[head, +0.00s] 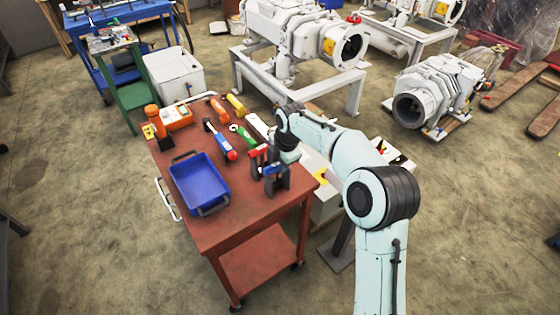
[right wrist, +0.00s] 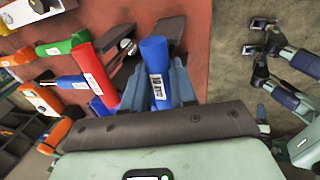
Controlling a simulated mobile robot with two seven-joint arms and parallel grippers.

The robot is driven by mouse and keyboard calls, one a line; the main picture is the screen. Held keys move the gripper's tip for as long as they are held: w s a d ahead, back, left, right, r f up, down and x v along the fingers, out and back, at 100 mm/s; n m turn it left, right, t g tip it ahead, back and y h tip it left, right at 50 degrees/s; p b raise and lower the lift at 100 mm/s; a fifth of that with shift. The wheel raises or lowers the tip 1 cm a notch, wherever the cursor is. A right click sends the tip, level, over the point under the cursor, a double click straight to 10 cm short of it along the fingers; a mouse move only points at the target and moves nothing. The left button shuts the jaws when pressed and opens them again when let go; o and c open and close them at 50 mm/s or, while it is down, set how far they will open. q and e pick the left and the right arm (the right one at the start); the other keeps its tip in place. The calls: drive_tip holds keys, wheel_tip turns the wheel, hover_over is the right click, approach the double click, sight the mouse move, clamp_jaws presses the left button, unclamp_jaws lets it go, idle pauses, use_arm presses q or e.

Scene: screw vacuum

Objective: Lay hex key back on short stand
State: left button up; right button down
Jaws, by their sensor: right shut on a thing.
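My right gripper (head: 274,163) is over the near right end of the red-brown cart. In the right wrist view its fingers (right wrist: 172,88) are shut on a blue handle with a white label, the hex key (right wrist: 155,62). It also shows as a small blue patch in the head view (head: 270,170). A dark stand (right wrist: 170,27) is close behind the handle, and its dark uprights show below the gripper in the head view (head: 279,182). I cannot tell whether the key touches it. A red-handled tool (right wrist: 94,74) lies beside it at another dark stand (right wrist: 118,66). My left gripper is out of view.
The cart top (head: 243,212) is bare near its front right edge. A blue bin (head: 199,184) stands on its left. White pumps stand behind.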

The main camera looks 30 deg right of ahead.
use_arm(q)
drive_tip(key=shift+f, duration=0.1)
use_arm(e)
drive_tip(key=shift+f, duration=0.4)
idle(0.4)
unclamp_jaws()
idle(0.4)
idle(0.5)
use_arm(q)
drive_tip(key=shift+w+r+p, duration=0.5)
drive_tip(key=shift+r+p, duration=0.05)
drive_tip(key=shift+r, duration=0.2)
use_arm(e)
drive_tip(key=shift+r, duration=1)
